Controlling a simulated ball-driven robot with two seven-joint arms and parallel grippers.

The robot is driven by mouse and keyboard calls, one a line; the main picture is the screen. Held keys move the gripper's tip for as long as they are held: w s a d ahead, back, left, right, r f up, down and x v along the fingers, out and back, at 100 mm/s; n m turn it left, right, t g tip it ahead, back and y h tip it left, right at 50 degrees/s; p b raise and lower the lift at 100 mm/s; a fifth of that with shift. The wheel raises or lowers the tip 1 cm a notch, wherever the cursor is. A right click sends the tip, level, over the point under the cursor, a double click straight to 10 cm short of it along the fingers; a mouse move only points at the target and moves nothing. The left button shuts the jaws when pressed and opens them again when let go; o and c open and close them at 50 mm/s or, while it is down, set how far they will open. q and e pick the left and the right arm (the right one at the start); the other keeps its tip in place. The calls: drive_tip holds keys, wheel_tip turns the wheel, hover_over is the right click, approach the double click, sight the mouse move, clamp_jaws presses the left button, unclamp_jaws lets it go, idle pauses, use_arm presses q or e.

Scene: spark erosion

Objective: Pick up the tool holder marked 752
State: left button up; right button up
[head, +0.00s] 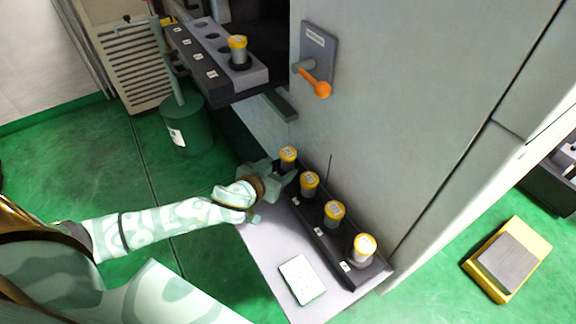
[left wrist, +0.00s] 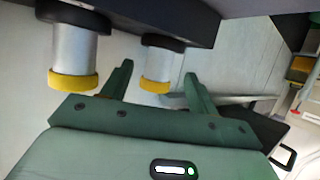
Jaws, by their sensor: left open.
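Several grey tool holders with yellow caps stand upright in a dark rack (head: 322,232); the cap numbers are too small to read, so I cannot tell which is 752. From the far end they are the first (head: 288,157), second (head: 310,185), third (head: 333,213) and nearest holder (head: 363,248). My left gripper (head: 278,174) is open beside the first holder. In the left wrist view my fingers (left wrist: 158,74) stand apart on either side of one holder (left wrist: 156,68), apparently not touching it. Another holder (left wrist: 75,65) is outside the left finger. My right gripper is not in view.
A raised rack (head: 258,77) holds one more holder (head: 238,50) beside empty holes. An orange-handled switch (head: 318,86) is on the machine wall. A white card (head: 302,280) lies on the grey shelf (head: 262,258). A green canister (head: 183,125) and yellow pedal (head: 508,260) stand on the floor.

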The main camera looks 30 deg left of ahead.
sight(284, 163)
use_arm(q)
drive_tip(key=b+x, duration=0.1)
drive_tip(key=x, duration=0.4)
drive_tip(key=shift+w+r, duration=0.1)
drive_tip(key=shift+w, duration=0.15)
drive_tip(key=c, duration=1.2)
drive_tip(key=shift+r, duration=0.1)
clamp_jaws()
drive_tip(key=shift+r, duration=0.1)
